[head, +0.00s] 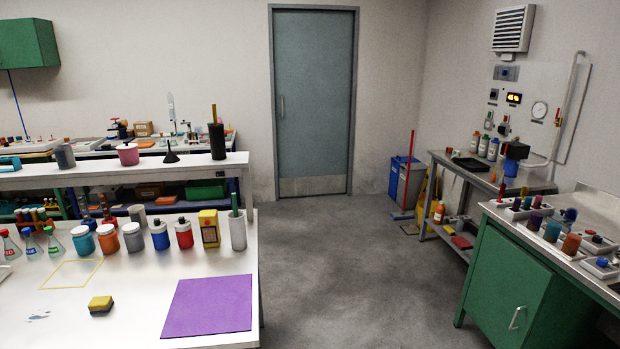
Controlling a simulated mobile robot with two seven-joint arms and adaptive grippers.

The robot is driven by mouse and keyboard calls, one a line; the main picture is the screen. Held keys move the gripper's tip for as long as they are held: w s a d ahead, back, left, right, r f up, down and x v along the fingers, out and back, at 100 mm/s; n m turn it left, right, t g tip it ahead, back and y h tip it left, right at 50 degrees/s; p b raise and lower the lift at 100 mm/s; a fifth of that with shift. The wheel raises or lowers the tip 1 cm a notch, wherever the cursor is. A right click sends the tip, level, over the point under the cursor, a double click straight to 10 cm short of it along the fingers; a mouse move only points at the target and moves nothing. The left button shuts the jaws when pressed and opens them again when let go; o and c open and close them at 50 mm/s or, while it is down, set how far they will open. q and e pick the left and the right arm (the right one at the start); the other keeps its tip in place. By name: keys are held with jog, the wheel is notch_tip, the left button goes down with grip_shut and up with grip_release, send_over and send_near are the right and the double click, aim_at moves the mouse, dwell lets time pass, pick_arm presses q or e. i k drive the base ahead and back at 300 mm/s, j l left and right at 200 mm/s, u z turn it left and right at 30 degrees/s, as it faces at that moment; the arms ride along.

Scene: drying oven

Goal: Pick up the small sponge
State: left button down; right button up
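A small sponge (101,304), yellow on top with a dark lower layer, lies on the white table at the lower left of the head view. It sits to the left of a flat purple mat (209,306), apart from it, and below a yellow square outline (71,274) on the tabletop. Neither of my grippers shows in the head view.
Flasks and lidded jars (132,237) stand in a row along the table's back edge, with a yellow box (209,228) and a grey cylinder (237,231). The tabletop around the sponge is clear. A green cabinet (505,282) stands right; grey floor (350,270) lies open between.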

aim_at(103, 304)
jog(key=u, duration=1.35)
